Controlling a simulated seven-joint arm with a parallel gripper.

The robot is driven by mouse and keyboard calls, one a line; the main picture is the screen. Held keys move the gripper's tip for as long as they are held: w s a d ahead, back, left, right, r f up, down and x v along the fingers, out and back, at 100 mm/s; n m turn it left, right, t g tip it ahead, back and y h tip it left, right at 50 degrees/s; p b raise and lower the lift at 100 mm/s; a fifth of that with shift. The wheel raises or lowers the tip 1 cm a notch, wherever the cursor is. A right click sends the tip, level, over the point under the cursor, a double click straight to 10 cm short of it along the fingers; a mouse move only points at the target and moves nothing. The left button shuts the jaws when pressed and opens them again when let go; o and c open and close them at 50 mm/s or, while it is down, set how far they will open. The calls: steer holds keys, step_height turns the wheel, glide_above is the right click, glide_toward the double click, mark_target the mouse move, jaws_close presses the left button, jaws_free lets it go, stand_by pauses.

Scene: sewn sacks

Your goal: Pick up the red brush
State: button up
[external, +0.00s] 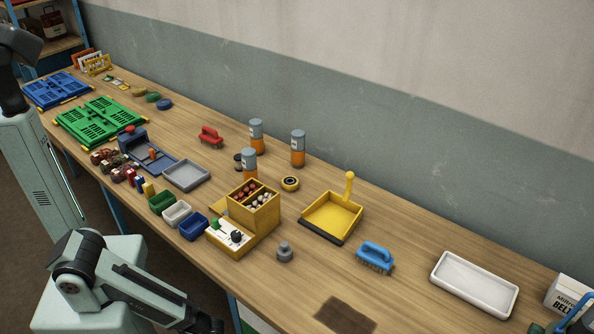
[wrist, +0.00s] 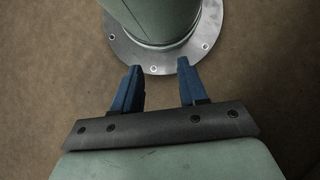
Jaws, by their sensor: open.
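The red brush (external: 210,137) lies on the wooden table toward the back, left of the orange and grey cylinders. Its handle faces up. My gripper (wrist: 158,88) shows in the wrist view with two blue fingers apart and nothing between them. It points down at a round metal flange and brown floor, away from the table top. In the external view my arm reaches along the lower left, and the fingers cannot be made out there. The red brush does not show in the wrist view.
A blue brush (external: 375,257) lies near a yellow dustpan (external: 331,217) at the right. Cylinders (external: 298,148) stand right of the red brush. A grey tray (external: 186,175) and a yellow box (external: 253,206) lie in front. Bare table surrounds the red brush.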

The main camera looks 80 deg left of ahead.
stand_by(0.4)
steer(key=o, duration=0.7)
